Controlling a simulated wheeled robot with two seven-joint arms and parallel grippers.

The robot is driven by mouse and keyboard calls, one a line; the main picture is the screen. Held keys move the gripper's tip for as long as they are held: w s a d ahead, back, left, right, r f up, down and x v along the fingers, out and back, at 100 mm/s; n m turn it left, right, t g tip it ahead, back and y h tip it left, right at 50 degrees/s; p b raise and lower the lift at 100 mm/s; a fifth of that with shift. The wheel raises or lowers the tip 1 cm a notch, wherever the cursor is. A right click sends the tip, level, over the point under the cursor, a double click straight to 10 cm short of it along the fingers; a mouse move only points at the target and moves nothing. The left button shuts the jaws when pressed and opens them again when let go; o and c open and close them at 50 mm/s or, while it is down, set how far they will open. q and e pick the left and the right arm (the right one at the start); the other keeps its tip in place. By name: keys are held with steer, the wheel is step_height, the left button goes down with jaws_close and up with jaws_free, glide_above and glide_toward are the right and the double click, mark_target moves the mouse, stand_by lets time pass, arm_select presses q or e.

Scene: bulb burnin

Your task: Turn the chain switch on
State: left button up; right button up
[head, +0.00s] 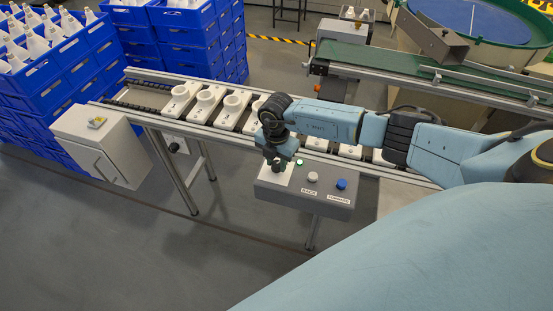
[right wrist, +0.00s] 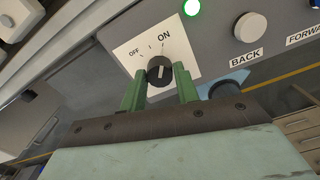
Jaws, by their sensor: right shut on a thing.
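The chain switch is a black rotary knob (right wrist: 159,66) on a white plate (right wrist: 125,47) marked OFF and ON. In the right wrist view, the green fingers of my right gripper (right wrist: 159,80) stand on both sides of the knob and are shut on it. A pale mark on the knob faces roughly upward toward the ON side, but its exact setting is hard to tell. A green lamp (right wrist: 192,8) beside the plate is lit. In the head view, my right gripper (head: 278,161) reaches down onto the grey control box (head: 318,194) and mostly hides the knob. My left gripper is not in view.
A white BACK button (head: 312,177) and a blue FORWARD button (head: 341,184) sit right of the knob. A conveyor (head: 150,98) with white socket blocks runs behind the box. A grey cabinet (head: 98,145) and blue crates (head: 190,45) stand left.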

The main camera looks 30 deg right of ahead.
mark_target(276, 164)
steer(key=shift+w, duration=0.1)
steer(key=o, duration=1)
steer(key=shift+c, duration=0.2)
step_height(276, 164, up, 14)
steer(key=p, duration=0.1)
steer(key=shift+f, duration=0.25)
